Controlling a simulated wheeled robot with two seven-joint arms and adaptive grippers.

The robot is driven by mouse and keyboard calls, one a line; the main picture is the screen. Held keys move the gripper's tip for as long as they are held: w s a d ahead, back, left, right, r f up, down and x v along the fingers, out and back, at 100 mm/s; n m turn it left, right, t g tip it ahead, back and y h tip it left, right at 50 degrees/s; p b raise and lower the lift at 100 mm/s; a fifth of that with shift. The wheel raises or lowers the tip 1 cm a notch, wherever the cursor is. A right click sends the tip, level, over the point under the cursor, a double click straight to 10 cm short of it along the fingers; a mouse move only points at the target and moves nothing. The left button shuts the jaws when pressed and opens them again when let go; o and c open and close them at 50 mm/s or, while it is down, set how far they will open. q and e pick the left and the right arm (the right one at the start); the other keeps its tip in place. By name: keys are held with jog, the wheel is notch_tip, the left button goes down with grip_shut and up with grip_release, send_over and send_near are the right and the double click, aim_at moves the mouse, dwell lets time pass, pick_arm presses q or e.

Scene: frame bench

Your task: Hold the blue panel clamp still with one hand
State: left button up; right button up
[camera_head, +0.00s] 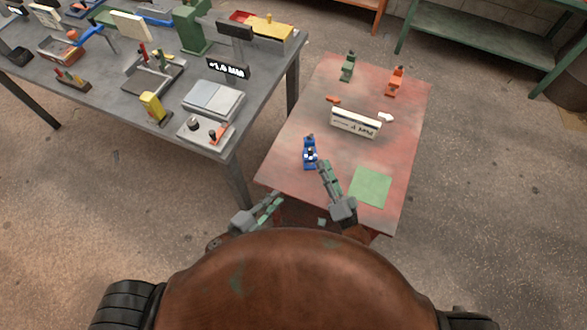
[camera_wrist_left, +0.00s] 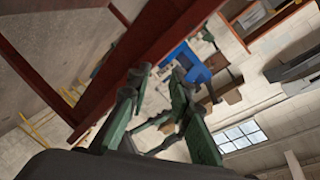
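The blue panel clamp (camera_head: 309,153) stands on the red table in the head view, near its left front edge. My right gripper (camera_head: 324,166) is just to the right of the clamp; the two look close together, and I cannot tell whether they touch or how far apart the fingers are. My left gripper (camera_head: 277,198) is lower left, at the near edge of the red table, away from the clamp. In the left wrist view its green fingers (camera_wrist_left: 158,80) are apart with nothing between them.
The red table (camera_head: 285,160) also holds a white lettered block (camera_head: 356,122), a green square (camera_head: 370,187), a green clamp (camera_head: 347,66) and an orange clamp (camera_head: 395,82). A cluttered grey bench (camera_head: 205,142) stands to the left. In the left wrist view a red beam (camera_wrist_left: 150,50) crosses close to the fingers.

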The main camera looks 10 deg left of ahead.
aim_at(309, 153)
pick_arm(q)
jog(key=w+d+r+n, duration=0.2)
jog(key=w+n, duration=0.1)
jog(key=w+d+r+n+t, duration=0.1)
jog(key=w+d+r+n, duration=0.1)
jog(key=r+n, duration=0.1)
jog(key=w+d+r+n+t+h, duration=0.1)
jog(key=w+d+r+n, duration=0.1)
jog(key=n, duration=0.3)
jog(key=shift+w+r, duration=0.5)
jog(key=shift+w, duration=0.35)
jog(key=shift+w+d+r+n, duration=0.1)
jog(key=shift+w+d+n, duration=0.2)
jog(key=shift+w+n, duration=0.15)
jog(key=x, duration=0.7)
jog(key=shift+s, duration=0.1)
jog(key=shift+c, duration=0.7)
grip_shut()
